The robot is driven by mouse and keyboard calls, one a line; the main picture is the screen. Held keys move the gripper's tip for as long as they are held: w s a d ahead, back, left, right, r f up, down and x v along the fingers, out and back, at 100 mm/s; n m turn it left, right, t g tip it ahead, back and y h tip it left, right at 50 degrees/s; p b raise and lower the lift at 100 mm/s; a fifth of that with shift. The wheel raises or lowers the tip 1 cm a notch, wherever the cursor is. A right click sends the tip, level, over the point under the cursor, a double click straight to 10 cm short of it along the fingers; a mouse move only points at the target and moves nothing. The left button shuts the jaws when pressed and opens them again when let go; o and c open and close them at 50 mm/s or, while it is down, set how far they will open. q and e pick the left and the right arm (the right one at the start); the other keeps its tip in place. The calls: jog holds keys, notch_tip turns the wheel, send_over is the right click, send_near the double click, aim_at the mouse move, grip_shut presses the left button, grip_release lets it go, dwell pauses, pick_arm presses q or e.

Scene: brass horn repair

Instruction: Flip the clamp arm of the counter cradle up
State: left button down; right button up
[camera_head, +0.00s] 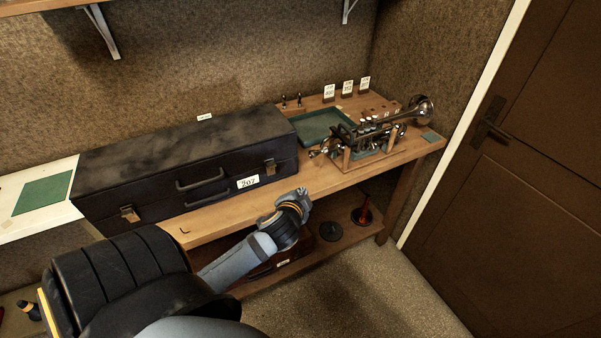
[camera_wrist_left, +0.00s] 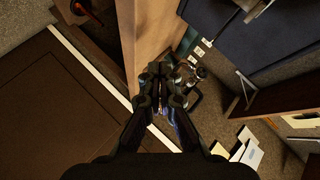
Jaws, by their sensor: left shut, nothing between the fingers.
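The counter cradle (camera_head: 373,154) stands at the right end of the wooden counter, with a silvery horn (camera_head: 418,108) lying in it, bell to the right. Dark parts at the cradle's left end may be its clamp arm; its exact position is too small to tell. My left gripper (camera_head: 303,194) is in front of the counter's front edge, left of and nearer than the cradle, apart from it. In the left wrist view its fingers (camera_wrist_left: 168,73) are shut and empty, and partly hide metallic parts behind them. My right gripper is not in view.
A long black case (camera_head: 190,165) with a tag fills the counter's left part. A green tray (camera_head: 322,125) and small number cards (camera_head: 347,87) stand behind the cradle. A lower shelf (camera_head: 350,232) holds a red-stemmed stand (camera_head: 365,211). A brown door (camera_head: 530,170) is at right.

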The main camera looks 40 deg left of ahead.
pick_arm(q)
jog(key=shift+s+d+f+g, duration=0.15)
jog(key=shift+s+f+g, duration=0.15)
jog(key=shift+f, duration=0.1)
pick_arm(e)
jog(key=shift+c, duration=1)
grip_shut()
pick_arm(q)
jog(key=s+a+f+n+g+h, duration=0.1)
jog(key=s+f+g, duration=0.3)
jog(key=f, duration=1.2)
jog(key=s+f+n+g+h, duration=0.1)
jog(key=s+f, duration=0.5)
jog(key=f, duration=1.1)
jog(key=s+d+f+n+g+h, duration=0.1)
jog(key=s+d+f+g, duration=0.1)
jog(key=s+f, duration=0.6)
jog(key=s+d+f+n+g+h, duration=0.1)
jog(key=s+d+f, duration=0.4)
jog(key=s, duration=1.2)
notch_tip(320, 180, down, 4)
jog(key=shift+s+d+r+n+g+h, duration=0.1)
jog(key=shift+s+d+n+g+h, duration=0.15)
jog(key=shift+n+g, duration=0.45)
